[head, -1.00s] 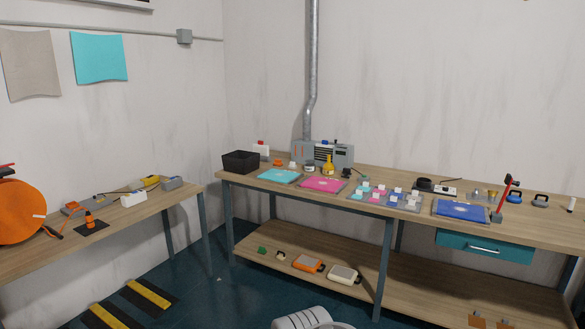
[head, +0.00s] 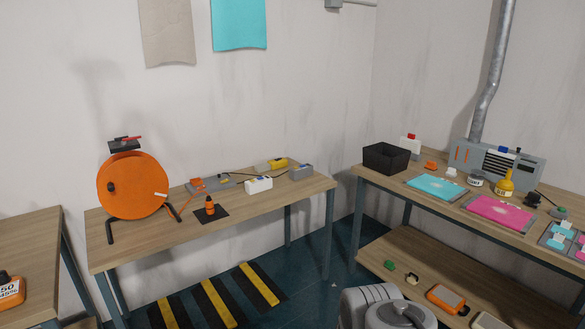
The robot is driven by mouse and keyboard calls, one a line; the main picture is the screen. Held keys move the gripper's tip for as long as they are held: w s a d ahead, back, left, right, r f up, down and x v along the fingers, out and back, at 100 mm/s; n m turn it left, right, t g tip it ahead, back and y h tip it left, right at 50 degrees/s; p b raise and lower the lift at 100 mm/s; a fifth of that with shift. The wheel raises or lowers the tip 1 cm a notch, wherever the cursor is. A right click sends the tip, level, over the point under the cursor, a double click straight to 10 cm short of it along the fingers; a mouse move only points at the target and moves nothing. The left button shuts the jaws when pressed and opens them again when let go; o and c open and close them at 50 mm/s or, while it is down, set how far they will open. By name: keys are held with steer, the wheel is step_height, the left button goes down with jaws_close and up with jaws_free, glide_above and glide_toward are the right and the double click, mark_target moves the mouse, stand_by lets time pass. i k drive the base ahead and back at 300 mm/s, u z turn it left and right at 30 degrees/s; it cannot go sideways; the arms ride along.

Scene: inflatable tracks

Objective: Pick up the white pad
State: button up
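Which thing is the white pad is not certain at this distance. A small white piece (head: 451,172) lies on the right bench top, beside a small orange piece (head: 430,165) and a dark crate (head: 389,158). A flat white item (head: 487,321) on that bench's lower shelf is cut off by the bottom edge of the picture, next to an orange-framed one (head: 446,298). White and grey rounded parts of my own arm show at the bottom centre. My gripper's fingers do not show.
The right bench (head: 345,178) also bears a cyan sheet (head: 436,188), a pink sheet (head: 500,213) and a yellow bottle (head: 503,183). The left bench (head: 160,245) holds an orange cable reel (head: 133,187).

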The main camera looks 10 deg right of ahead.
mark_target(451, 173)
steer(key=z, duration=0.15)
steer(key=i, duration=2.65)
steer(key=z, duration=0.95)
steer(key=i, duration=1.45)
steer(key=z, duration=0.5)
